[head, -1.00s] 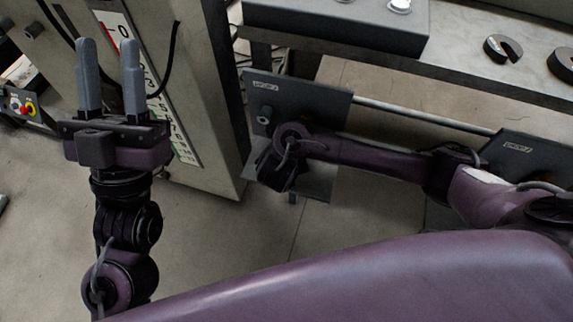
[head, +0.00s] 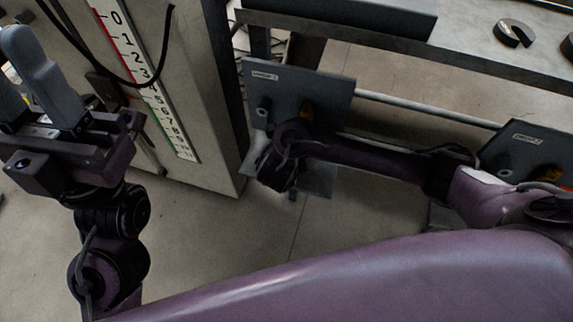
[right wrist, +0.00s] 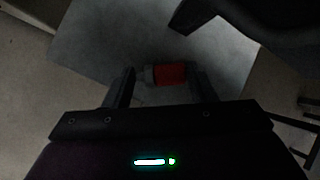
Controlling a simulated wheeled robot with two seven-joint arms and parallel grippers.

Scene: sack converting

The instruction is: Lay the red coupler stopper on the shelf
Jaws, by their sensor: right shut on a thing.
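The red stopper (right wrist: 170,74), a short red cylinder with grey ends, is between the fingers of my right gripper (right wrist: 160,88) in the right wrist view. The gripper is shut on it, over a grey surface (right wrist: 90,45). In the head view, the right gripper and stopper are hidden behind my dark wrist. That wrist is in front of a grey upright panel (head: 335,92) with a small label and a flat grey ledge (head: 318,182) at its foot. I cannot tell if this ledge is the shelf. My left gripper (head: 36,58) is open and empty at far left.
A second labelled panel (head: 525,150) stands at right, joined by a rail (head: 430,108). A bench (head: 460,55) behind holds slotted dark discs (head: 513,33). A cabinet with a numbered scale (head: 150,90) stands at left. Floor between is clear.

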